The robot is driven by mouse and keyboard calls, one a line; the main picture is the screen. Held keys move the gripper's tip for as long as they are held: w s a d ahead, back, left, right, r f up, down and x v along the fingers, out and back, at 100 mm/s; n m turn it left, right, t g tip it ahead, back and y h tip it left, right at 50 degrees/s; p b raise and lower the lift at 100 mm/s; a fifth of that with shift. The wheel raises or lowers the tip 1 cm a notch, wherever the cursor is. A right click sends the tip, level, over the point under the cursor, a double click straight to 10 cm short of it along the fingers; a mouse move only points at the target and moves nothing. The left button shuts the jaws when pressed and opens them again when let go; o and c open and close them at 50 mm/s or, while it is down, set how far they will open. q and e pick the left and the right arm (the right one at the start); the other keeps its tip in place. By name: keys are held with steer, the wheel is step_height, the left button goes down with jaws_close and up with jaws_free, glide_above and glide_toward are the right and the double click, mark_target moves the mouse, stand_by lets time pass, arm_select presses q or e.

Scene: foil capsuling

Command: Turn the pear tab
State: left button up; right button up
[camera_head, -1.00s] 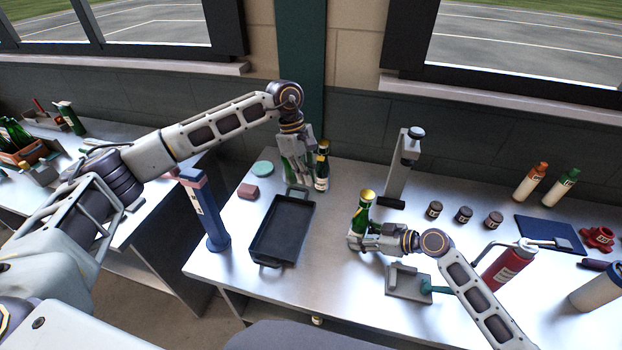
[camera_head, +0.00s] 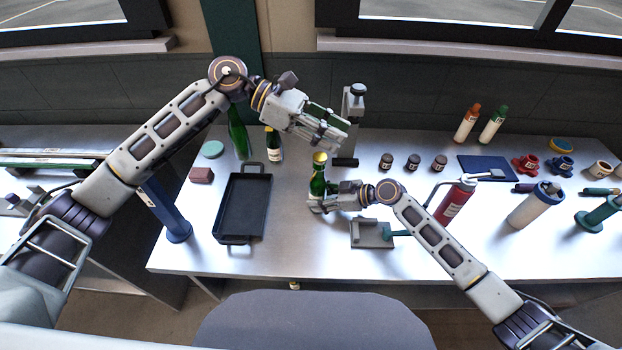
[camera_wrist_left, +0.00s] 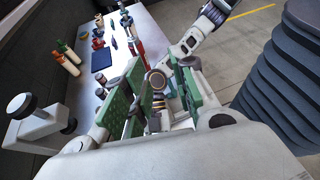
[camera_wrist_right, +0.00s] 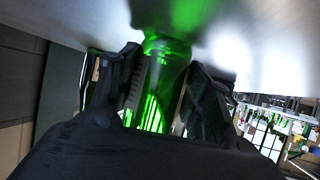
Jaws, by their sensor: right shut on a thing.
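I cannot make out a pear tab in any view. A green bottle (camera_head: 318,178) with a gold foil top stands upright on the bench in the head view. My right gripper (camera_head: 317,203) is shut on its lower part; green glass (camera_wrist_right: 158,85) shows between the fingers in the right wrist view. My left gripper (camera_head: 337,132) is raised above and slightly right of this bottle. Its green-padded fingers are apart and nothing shows held between them in the left wrist view (camera_wrist_left: 157,88).
A grey stand (camera_head: 351,120) with a black knob rises just behind the bottle. A black tray (camera_head: 243,205) and a blue post (camera_head: 167,212) are left. Two bottles (camera_head: 238,135) (camera_head: 273,146) stand behind the tray. Small jars (camera_head: 413,162) and a red extinguisher-like bottle (camera_head: 455,203) are right.

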arm_select(q)
steer(key=s+d+r+n+h, duration=0.4)
steer(key=s+n+h, duration=0.3)
steer(key=h, duration=0.2)
steer(key=w+a+f+n+t+y, duration=0.2)
steer(key=a+f+n+t+y, duration=0.3)
steer(key=n+t, duration=0.85)
steer(key=w+a+f+n+t+y, duration=0.1)
steer(key=a+f+n+t+y, duration=0.6)
steer(key=n, duration=1.2)
steer(key=s+a+f+n+y, duration=0.1)
steer(key=s+f+n+y, duration=0.1)
steer(key=s+f+n, duration=0.3)
step_height(320, 180, down, 4)
steer(key=shift+f+n+g+y, duration=0.15)
steer(key=shift+n+g+y, duration=0.25)
steer(key=shift+n, duration=0.85)
